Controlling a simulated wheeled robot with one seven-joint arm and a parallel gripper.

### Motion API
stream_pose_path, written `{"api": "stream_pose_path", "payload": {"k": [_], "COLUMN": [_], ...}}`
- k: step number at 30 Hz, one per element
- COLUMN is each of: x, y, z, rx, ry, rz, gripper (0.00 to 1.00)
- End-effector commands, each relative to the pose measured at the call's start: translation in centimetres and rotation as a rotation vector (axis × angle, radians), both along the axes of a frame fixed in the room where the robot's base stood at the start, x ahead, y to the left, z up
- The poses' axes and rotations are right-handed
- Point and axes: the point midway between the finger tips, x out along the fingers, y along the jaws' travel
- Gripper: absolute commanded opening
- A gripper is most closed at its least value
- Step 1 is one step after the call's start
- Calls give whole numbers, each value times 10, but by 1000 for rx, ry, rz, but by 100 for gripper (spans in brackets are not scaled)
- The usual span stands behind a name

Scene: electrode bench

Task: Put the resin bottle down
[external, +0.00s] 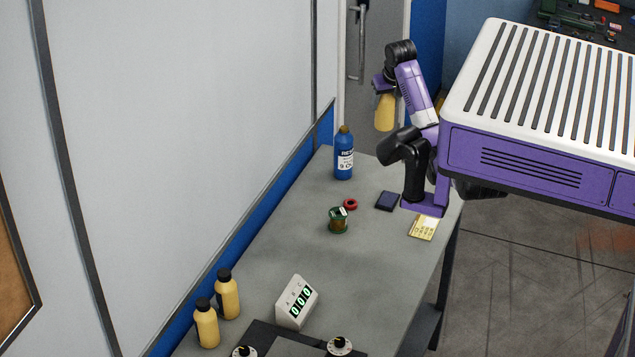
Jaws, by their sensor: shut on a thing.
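My gripper (384,84) is at the upper middle of the external view, raised above the far end of the bench and pointing down. It is shut on a pale yellow bottle (385,113), which hangs upright in the air. Its top is hidden by the gripper, and I see no label on it. A blue bottle (344,158) with a brown cap stands upright on the bench, below and left of the held bottle; its white label seems to begin with "RES". Two yellow bottles with black caps, one nearer (207,328) and one farther (228,298), stand at the near left.
The grey bench (280,245) has clear room in its middle. On it are a green spool (339,221), a red ring (350,204), a dark blue block (387,201), a yellow card (423,228) and a digital display (297,302). A white wall panel borders the left.

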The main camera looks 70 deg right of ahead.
Motion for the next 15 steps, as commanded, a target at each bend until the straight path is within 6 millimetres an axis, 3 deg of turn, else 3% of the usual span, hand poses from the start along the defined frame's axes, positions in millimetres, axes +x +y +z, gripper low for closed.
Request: {"api": "stream_pose_path", "payload": {"k": [4, 8, 15], "x": [12, 42, 112], "y": [9, 35, 115], "z": [2, 3, 6], "rx": [-4, -10, -16], "ry": [-2, 2, 6], "rz": [23, 84, 277], "gripper": [0, 0, 0]}}
